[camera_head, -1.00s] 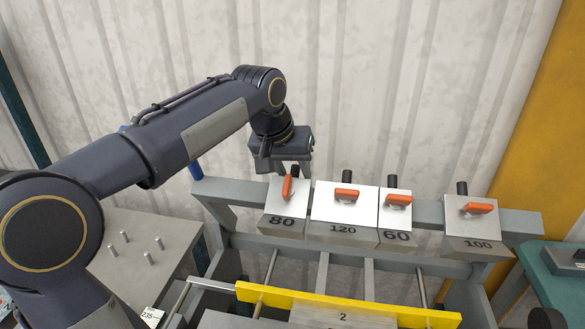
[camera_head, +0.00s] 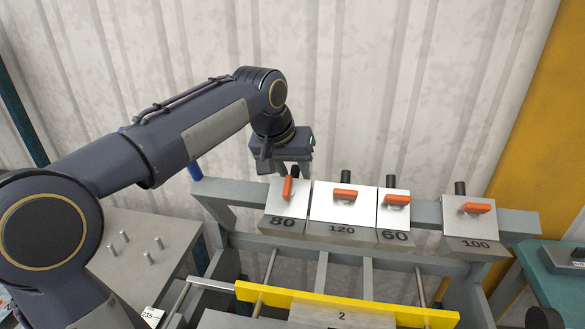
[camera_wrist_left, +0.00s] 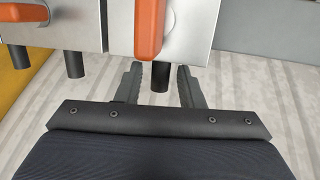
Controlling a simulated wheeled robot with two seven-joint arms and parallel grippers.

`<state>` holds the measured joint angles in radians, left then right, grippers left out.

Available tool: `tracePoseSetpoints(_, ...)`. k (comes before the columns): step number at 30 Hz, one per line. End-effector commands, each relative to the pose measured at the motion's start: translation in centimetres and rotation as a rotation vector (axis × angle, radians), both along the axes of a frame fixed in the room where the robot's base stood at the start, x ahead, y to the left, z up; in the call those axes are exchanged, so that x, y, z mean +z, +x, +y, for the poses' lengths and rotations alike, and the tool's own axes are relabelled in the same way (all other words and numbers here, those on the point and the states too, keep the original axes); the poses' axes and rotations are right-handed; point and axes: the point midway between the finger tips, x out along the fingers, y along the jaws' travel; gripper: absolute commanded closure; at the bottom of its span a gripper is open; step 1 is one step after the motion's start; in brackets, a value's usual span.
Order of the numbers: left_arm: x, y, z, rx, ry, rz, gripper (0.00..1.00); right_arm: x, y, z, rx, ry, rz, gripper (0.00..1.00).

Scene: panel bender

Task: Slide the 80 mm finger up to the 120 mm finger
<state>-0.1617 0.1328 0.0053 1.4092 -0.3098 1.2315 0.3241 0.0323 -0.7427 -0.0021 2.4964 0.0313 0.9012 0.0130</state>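The 80 mm finger (camera_head: 282,213) is a silver block marked 80 at the left of the row on the grey beam. Its orange lever (camera_head: 288,188) stands upright. The 120 mm finger (camera_head: 342,216), with its lever lying sideways, is just to its right, with at most a narrow gap between them. My left gripper (camera_head: 288,170) is behind the 80 mm finger. In the left wrist view its two fingers (camera_wrist_left: 161,88) stand open on either side of the black peg (camera_wrist_left: 160,78) of the 80 mm finger, with space visible on both sides. My right gripper is not in view.
The 60 finger (camera_head: 394,218) is beside the 120 on the right. The 100 finger (camera_head: 472,225) stands apart farther right on the beam (camera_head: 427,214). A yellow bar (camera_head: 270,293) crosses in front. A grey table with pegs (camera_head: 165,243) is at left.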

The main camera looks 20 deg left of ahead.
Motion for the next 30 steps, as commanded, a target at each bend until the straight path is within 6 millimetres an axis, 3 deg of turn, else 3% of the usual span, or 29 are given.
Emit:
tracePoseSetpoints(11, 0.4, -0.2, 0.0, 0.000, 0.000, -0.001, 0.60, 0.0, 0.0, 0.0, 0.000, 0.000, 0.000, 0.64)
tracePoseSetpoints(22, 5.8, -2.4, 0.6, -0.001, -0.001, -0.004, 0.60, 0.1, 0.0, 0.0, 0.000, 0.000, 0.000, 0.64)
tracePoseSetpoints(30, 7.1, -3.2, 0.7, -0.001, 0.000, 0.000, 0.60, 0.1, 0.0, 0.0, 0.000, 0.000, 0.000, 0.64)
